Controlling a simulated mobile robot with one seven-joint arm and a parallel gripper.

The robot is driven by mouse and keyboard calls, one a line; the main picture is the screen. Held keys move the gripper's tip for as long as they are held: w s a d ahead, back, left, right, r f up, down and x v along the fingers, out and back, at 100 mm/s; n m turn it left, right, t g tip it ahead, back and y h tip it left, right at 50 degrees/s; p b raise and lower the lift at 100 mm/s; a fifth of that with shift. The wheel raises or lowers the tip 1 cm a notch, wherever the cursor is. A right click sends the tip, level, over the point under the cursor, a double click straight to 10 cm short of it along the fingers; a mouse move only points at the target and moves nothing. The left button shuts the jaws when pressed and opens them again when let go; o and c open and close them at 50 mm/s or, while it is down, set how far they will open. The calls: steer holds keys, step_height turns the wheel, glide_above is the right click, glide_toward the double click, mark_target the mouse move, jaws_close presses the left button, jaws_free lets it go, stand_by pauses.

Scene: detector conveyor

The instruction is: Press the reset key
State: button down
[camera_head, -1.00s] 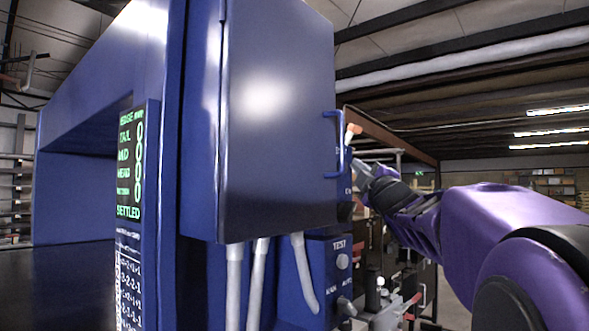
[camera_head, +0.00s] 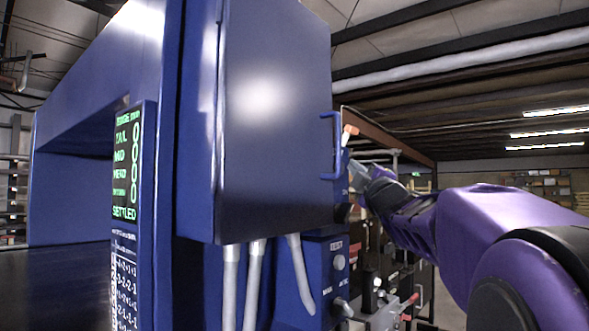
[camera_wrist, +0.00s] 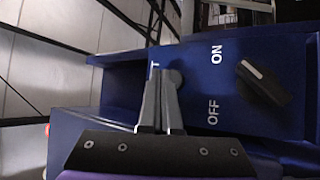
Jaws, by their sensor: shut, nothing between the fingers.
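In the wrist view, my gripper (camera_wrist: 161,78) is shut and empty, its fingertips over a blue panel (camera_wrist: 228,107). A dark round key (camera_wrist: 175,77) shows right beside the fingertips, partly hidden by them. Only a "T" of its label shows, so I cannot confirm it is the reset key. I cannot tell whether the fingertips touch it. A black rotary knob (camera_wrist: 263,82) sits to the right, by the words ON and OFF. In the head view, my gripper (camera_head: 357,172) is at the right side of the blue cabinet (camera_head: 275,120), near its handle (camera_head: 330,145).
A lower blue box (camera_head: 317,265) carries a pale round button (camera_head: 339,262) and a selector (camera_head: 344,308). Pale conduits (camera_head: 255,285) run below the cabinet. A green-lit display (camera_head: 127,165) stands at left. A white-and-orange lever (camera_head: 348,132) is close above my gripper.

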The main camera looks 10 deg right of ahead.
steer(key=shift+w, duration=0.1)
stand_by(0.7)
steer(key=shift+w+a+b, duration=0.25)
steer(key=shift+a+b, duration=0.05)
steer(key=shift+b, duration=0.05)
steer(key=shift+w+a, duration=0.3)
steer(key=shift+w, duration=0.1)
stand_by(0.9)
steer(key=shift+s+d+b, duration=0.3)
steer(key=shift+s+d, duration=0.25)
steer(key=shift+s, duration=0.15)
steer(key=shift+s+d, duration=0.8)
steer(key=shift+s, duration=0.2)
steer(key=shift+s+d, duration=0.75)
steer(key=shift+s, duration=0.25)
